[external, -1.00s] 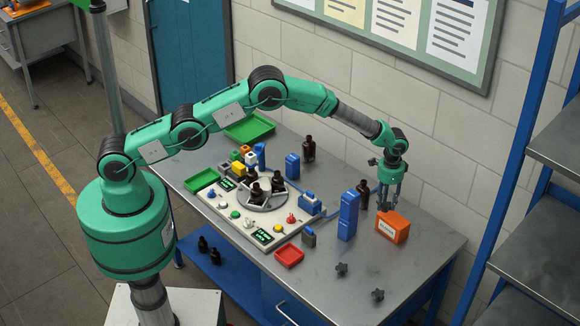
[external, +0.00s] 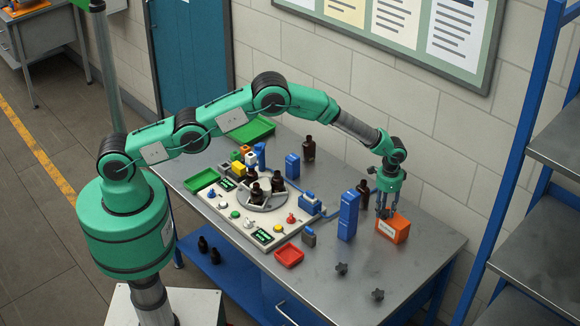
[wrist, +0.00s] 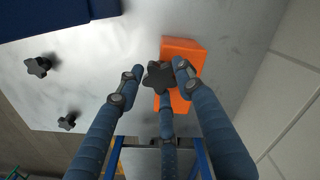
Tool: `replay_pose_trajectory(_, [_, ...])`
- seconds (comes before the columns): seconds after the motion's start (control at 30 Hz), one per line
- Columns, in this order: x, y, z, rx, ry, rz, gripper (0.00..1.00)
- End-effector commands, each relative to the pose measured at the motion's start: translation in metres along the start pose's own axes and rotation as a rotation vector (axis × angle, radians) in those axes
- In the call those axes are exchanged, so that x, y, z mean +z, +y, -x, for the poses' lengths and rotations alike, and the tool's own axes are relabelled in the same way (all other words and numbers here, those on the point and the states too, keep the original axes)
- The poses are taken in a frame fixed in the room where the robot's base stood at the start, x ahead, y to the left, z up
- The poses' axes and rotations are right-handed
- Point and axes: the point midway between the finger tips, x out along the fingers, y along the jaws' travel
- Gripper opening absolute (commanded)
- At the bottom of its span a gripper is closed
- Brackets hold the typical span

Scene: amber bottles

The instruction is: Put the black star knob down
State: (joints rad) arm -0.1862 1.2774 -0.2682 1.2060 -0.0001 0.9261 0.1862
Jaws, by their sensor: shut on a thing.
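My gripper (external: 386,211) points down at the right end of the steel table, at the left edge of the orange box (external: 394,227). In the wrist view its blue fingers are shut on a black star knob (wrist: 158,77), which lies in front of part of the orange box (wrist: 184,49). Whether the knob touches the box, I cannot tell. Two other black star knobs lie loose on the table near its front right edge, one (external: 341,268) left of the other (external: 378,294); both also show at the left of the wrist view.
A tall blue block (external: 348,215) stands close left of the gripper, and a dark amber bottle (external: 362,193) stands behind it. A red tray (external: 289,256) and a control panel (external: 249,229) lie further left. Bare table (external: 420,262) lies in front of the orange box.

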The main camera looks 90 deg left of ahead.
Motion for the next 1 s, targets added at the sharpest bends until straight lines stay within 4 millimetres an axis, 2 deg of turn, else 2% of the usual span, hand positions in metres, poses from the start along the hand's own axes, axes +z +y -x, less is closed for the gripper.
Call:
replay_pose_trajectory(0.3, [0.000, 0.000, -0.004, 0.000, 0.000, 0.000, 0.14])
replay_pose_trajectory(0.33, [0.000, 0.000, -0.003, 0.000, 0.000, 0.000, 0.42])
replay_pose_trajectory(0.4, [0.000, 0.000, -0.003, 0.000, 0.000, 0.000, 0.55])
replay_pose_trajectory(0.77, [0.000, 0.000, -0.002, 0.000, 0.000, 0.000, 0.55])
replay_pose_trajectory(1.0, [-0.001, 0.000, 0.008, 0.000, 0.002, 0.000, 0.55])
